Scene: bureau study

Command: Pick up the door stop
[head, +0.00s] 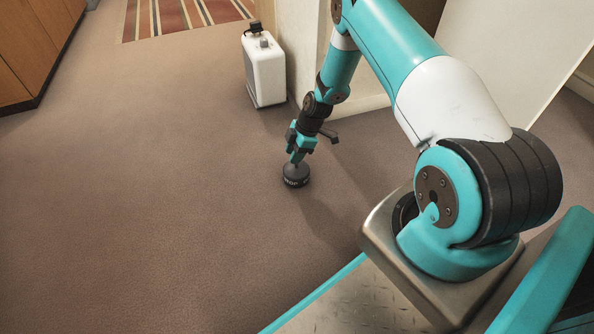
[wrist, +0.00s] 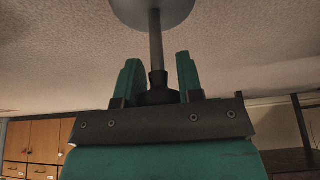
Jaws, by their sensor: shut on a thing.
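The door stop (head: 296,179) is a dark round base with a stem, low over the brown carpet in the head view. I cannot tell whether its base touches the floor. My gripper (head: 297,157) points down and is shut on its upper part. In the wrist view, the door stop's grey disc (wrist: 152,12) is at the top, and its stem runs down between the two teal fingers of my gripper (wrist: 158,78). A black knob at the stem's end sits between the fingers, partly hidden.
A white box-like appliance (head: 266,70) with a dark top stands on the floor just behind my gripper, beside a cream wall (head: 298,40). A striped rug (head: 180,15) lies at the back. A wooden cabinet (head: 35,45) stands at the far left. The carpet (head: 130,190) to the left is clear.

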